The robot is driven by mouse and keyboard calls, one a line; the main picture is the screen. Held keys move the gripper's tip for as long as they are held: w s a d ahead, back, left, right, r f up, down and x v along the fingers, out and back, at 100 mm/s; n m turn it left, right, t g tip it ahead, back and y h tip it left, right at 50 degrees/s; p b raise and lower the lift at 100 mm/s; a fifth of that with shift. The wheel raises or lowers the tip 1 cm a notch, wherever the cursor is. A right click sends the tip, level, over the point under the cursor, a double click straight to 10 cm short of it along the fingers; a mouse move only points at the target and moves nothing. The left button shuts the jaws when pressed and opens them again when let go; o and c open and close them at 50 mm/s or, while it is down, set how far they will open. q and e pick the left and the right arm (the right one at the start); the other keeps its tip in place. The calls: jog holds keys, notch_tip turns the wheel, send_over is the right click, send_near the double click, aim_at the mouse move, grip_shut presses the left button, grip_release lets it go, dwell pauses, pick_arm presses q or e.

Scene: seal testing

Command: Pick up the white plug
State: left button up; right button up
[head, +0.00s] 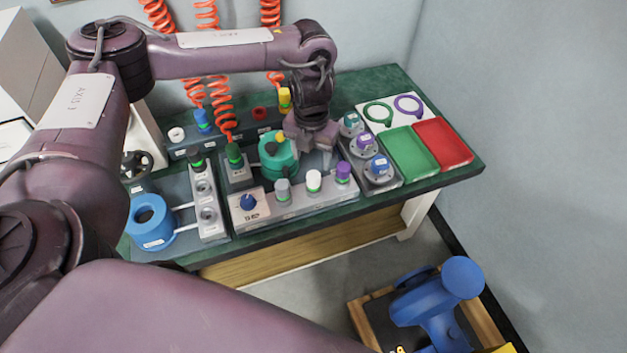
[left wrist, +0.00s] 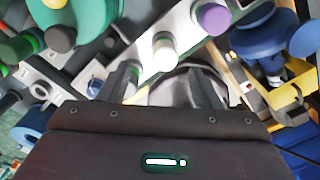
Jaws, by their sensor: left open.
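The white plug (head: 314,180) stands upright in the front grey block, between a grey plug (head: 282,189) and a purple plug (head: 343,171). In the left wrist view the white plug (left wrist: 164,50) shows just beyond the space between the two fingertips. My left gripper (head: 312,152) is above and behind the white plug in the head view, pointing down. Its fingers (left wrist: 163,75) are apart, with nothing between them. The plug's lower part is hard to see in the wrist view. My right gripper is not in view.
A teal cylinder (head: 277,156) stands close behind the front block (head: 300,203). Plugs on round bases (head: 379,172) stand to the right, near green (head: 410,152) and red (head: 442,143) trays. A blue ring-shaped part (head: 151,222) is at left. Orange coiled hoses (head: 222,110) hang behind.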

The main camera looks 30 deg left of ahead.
aim_at(313, 175)
pick_arm(q)
jog(key=f, duration=0.7)
jog(key=shift+s+d, duration=0.25)
jog(key=shift+d, duration=0.1)
jog(key=shift+r, duration=0.1)
jog(key=c, duration=1.1)
